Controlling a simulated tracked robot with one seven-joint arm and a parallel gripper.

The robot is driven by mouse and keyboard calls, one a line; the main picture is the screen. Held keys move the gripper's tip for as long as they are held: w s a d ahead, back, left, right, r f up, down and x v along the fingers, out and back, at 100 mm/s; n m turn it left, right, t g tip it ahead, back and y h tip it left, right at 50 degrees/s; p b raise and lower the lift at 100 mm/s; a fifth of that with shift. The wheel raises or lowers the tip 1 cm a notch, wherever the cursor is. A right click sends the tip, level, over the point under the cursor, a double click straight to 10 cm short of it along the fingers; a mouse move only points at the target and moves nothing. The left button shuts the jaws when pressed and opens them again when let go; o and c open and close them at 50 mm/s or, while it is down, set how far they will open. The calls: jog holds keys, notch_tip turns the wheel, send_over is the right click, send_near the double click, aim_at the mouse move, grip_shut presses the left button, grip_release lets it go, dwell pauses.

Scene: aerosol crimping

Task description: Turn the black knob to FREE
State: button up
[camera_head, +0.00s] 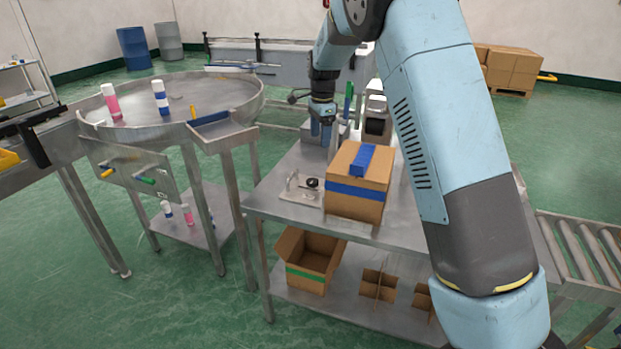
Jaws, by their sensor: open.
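My gripper (326,143) points down above the table, behind and slightly right of the knob. It is open and apart from the knob, with nothing seen between its fingers. The box partly hides the area below the fingertips.
The closed cardboard box (345,208) with blue tape stands close right of the knob. A green-handled item (348,100) and a grey-white device (376,118) stand behind. A round steel table (205,92) with cans is at left. The table's front left corner is clear.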

aim_at(312, 181)
jog(key=shift+m, duration=0.4)
jog(key=a+f, duration=0.1)
jog(key=f, duration=0.4)
jog(key=w+f, duration=0.1)
jog(key=f, duration=0.5)
jog(key=a+f, duration=0.1)
jog(key=f, duration=0.5)
jog(key=shift+w+a+f, duration=0.2)
jog(key=shift+w+a, duration=0.1)
jog(key=shift+w, duration=0.05)
